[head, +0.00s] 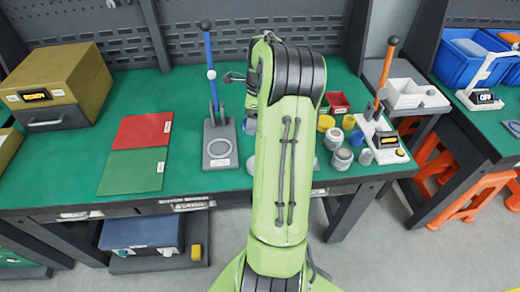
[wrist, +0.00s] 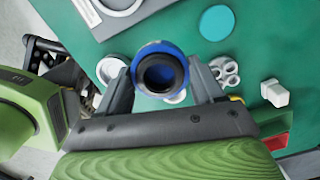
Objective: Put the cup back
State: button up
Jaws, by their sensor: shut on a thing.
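My gripper (wrist: 160,82) shows in the wrist view, shut on a blue cup (wrist: 151,48). I look into the cup's dark round opening, and a finger stands on each side of it. The cup is in front of the green table top (wrist: 258,50); its height above the table is hard to judge.
A lever press with a blue handle (head: 218,145) stands left of my arm. Another with an orange handle (head: 382,140) stands at the right. A red mat (head: 142,130) and a green mat (head: 133,171) lie left. White parts (wrist: 225,70) lie near the gripper, with a teal disc (wrist: 217,22) beyond.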

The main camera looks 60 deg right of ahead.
aim_at(253, 145)
notch_tip(253, 145, down, 8)
jog(key=shift+b, duration=1.05)
jog(key=shift+f, duration=0.15)
jog(key=o, duration=1)
